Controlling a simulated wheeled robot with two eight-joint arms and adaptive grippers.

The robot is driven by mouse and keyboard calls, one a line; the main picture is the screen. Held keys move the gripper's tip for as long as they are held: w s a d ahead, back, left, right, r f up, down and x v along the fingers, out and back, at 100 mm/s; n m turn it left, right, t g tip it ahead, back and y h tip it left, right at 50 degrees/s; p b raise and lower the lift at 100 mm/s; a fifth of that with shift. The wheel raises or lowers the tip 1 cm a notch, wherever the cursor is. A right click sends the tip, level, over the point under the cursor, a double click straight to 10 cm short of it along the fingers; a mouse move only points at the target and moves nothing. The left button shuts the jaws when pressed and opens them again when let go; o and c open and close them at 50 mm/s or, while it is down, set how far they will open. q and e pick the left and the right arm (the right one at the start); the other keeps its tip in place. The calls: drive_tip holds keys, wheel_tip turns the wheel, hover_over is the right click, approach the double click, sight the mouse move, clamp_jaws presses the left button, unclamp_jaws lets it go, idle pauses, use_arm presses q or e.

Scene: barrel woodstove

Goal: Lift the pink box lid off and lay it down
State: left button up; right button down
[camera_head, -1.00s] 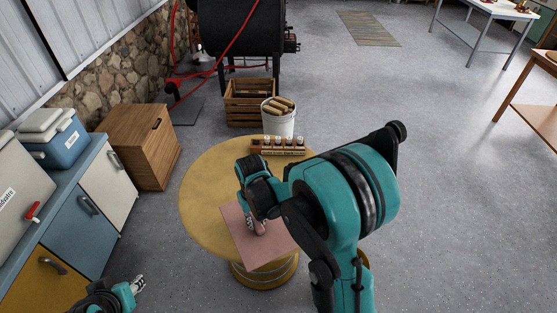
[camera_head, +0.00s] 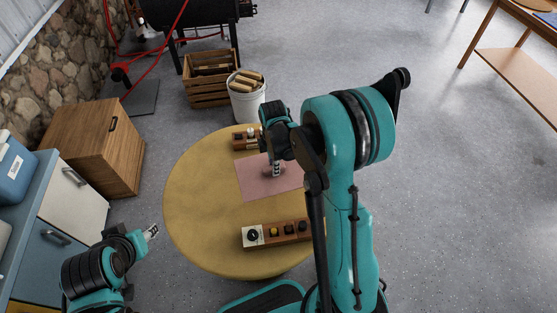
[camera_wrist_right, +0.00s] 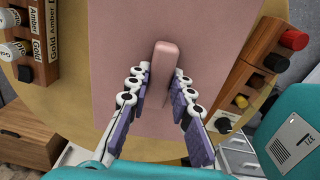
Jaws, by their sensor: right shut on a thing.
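The pink lid (camera_head: 255,184) is a flat square panel with a raised pink handle (camera_wrist_right: 164,70). It is over the round yellow table, between two wooden racks. My right gripper (camera_head: 276,170) is above the lid, its fingers on either side of the handle and shut on it, also seen in the wrist view (camera_wrist_right: 162,98). I cannot tell whether the lid touches the table or hovers above it. No box body shows; anything under the lid is hidden. My left gripper (camera_head: 152,232) is away from the table's left edge, with nothing visible in it; its finger gap is unclear.
The round table (camera_head: 195,205) has bare room on its left. A rack with bottles (camera_head: 246,138) stands at the back, and a wooden block with knobs (camera_head: 275,234) at the front. A white bucket (camera_head: 247,104) and wooden crate (camera_head: 208,90) stand beyond, cabinets at left.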

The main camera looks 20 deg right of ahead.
drive_tip(key=n, duration=0.1)
drive_tip(key=w+d+n, duration=0.1)
drive_tip(key=n, duration=0.2)
drive_tip(key=shift+w+d+f+n, duration=0.15)
drive_tip(key=shift+d+f+n, duration=0.1)
drive_tip(key=shift+n, duration=0.05)
drive_tip(key=shift+w+d+f+n, duration=0.1)
drive_tip(key=shift+d+n, duration=0.1)
drive_tip(key=shift+n, duration=0.4)
drive_tip(key=shift+w+d+n, duration=0.1)
drive_tip(key=shift+d+n, duration=0.05)
drive_tip(key=shift+n, duration=0.45)
drive_tip(key=shift+d+f+n, duration=0.1)
drive_tip(key=shift+f+n, duration=0.05)
drive_tip(key=shift+n, duration=0.25)
drive_tip(key=shift+f+b, duration=2.2)
drive_tip(key=shift+f, duration=1.25)
drive_tip(key=shift+f+b, duration=1)
drive_tip(key=shift+b, duration=0.05)
